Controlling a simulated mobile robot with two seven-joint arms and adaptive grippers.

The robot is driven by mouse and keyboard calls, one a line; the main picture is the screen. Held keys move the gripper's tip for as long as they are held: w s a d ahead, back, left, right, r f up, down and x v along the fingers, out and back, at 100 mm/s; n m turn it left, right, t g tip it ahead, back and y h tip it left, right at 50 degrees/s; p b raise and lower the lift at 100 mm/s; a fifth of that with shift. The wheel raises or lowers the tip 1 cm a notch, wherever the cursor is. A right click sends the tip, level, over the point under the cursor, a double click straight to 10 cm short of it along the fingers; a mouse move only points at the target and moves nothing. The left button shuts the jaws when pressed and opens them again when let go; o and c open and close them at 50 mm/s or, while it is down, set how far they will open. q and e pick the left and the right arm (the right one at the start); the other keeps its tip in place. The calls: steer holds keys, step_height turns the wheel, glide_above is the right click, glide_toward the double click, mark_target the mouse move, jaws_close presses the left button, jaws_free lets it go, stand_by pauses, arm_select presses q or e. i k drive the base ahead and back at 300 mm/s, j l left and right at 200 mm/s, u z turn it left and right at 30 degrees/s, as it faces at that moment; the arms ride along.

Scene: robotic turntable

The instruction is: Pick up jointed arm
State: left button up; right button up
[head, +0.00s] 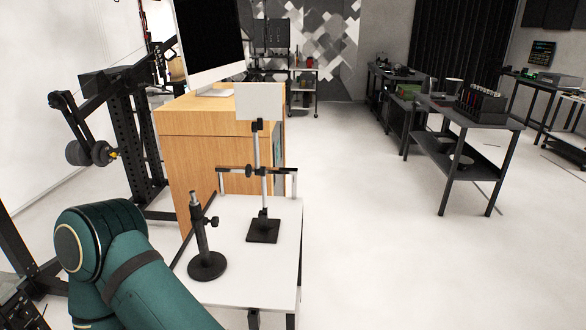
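I cannot tell for sure which thing is the jointed arm. A black stand with a round base and an upright post (201,237) is on a small white table (282,222). Behind it on the same table is a taller clamp stand (263,190) with a square black base, a cross bar and a pale panel (260,102) at its top. At the left, a black jointed linkage (92,110) with round ends hangs off a dark frame. A teal link of my own arm crosses the lower left. Neither of my grippers is in view.
A wooden cabinet (190,150) with a large monitor (210,40) stands behind the white table. A black frame (135,130) stands left of it. Dark workbenches (470,120) line the right. The floor (400,260) at the right front is clear.

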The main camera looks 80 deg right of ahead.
mark_target(262, 228)
steer(key=z, duration=2.25)
steer(key=l+u, duration=0.25)
steer(key=l, duration=1.4)
steer(key=i+l+u, duration=0.1)
steer(key=l, duration=0.2)
steer(key=i+l+u, duration=0.1)
steer(key=l, duration=0.25)
steer(key=l+u, duration=0.1)
steer(key=l, duration=0.2)
steer(key=i+l+u, duration=0.15)
steer(key=i+l, duration=0.2)
steer(key=i+l+u, duration=0.2)
steer(key=i+l, duration=0.15)
steer(key=l, duration=0.2)
